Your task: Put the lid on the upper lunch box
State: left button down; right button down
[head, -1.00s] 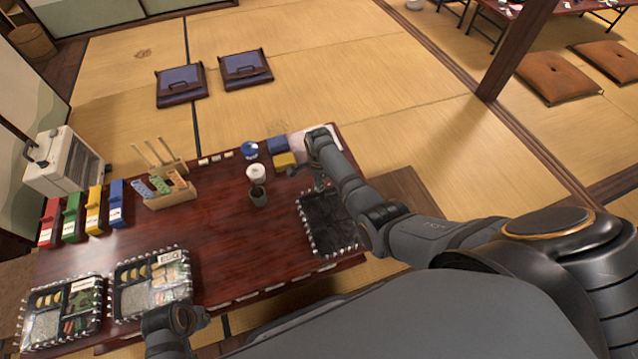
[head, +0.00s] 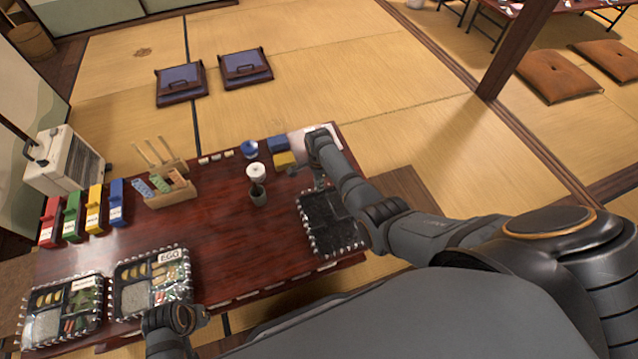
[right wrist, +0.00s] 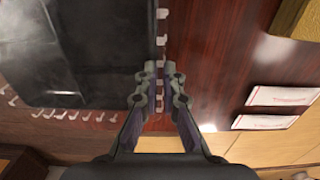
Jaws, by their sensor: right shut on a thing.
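A black, glossy, tray-like box (head: 322,228) rimmed with white pegs lies at the right end of the low table; in the right wrist view it fills the upper left (right wrist: 85,55). I cannot make out the lid as a separate thing from this box. My right gripper (head: 319,183) is at the box's far edge, its fingers (right wrist: 156,72) close together on something thin at the pegged rim. Two filled lunch boxes stand at the near left, one labelled EGG (head: 120,303) and one further left (head: 27,321). My left gripper (head: 205,316) is beside the EGG box, its jaws unclear.
Red, green, yellow and blue holders (head: 94,212) and a wooden caddy (head: 172,198) stand along the table's left and far side. A white cup (head: 256,172) and a dark cup (head: 258,195) stand mid-table. The table (head: 225,245) is bare between the boxes.

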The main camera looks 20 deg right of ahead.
jog(key=c, duration=1.4)
grip_release()
jog(key=shift+o, duration=0.3)
jog(key=o, duration=0.5)
jog(key=shift+r, duration=0.15)
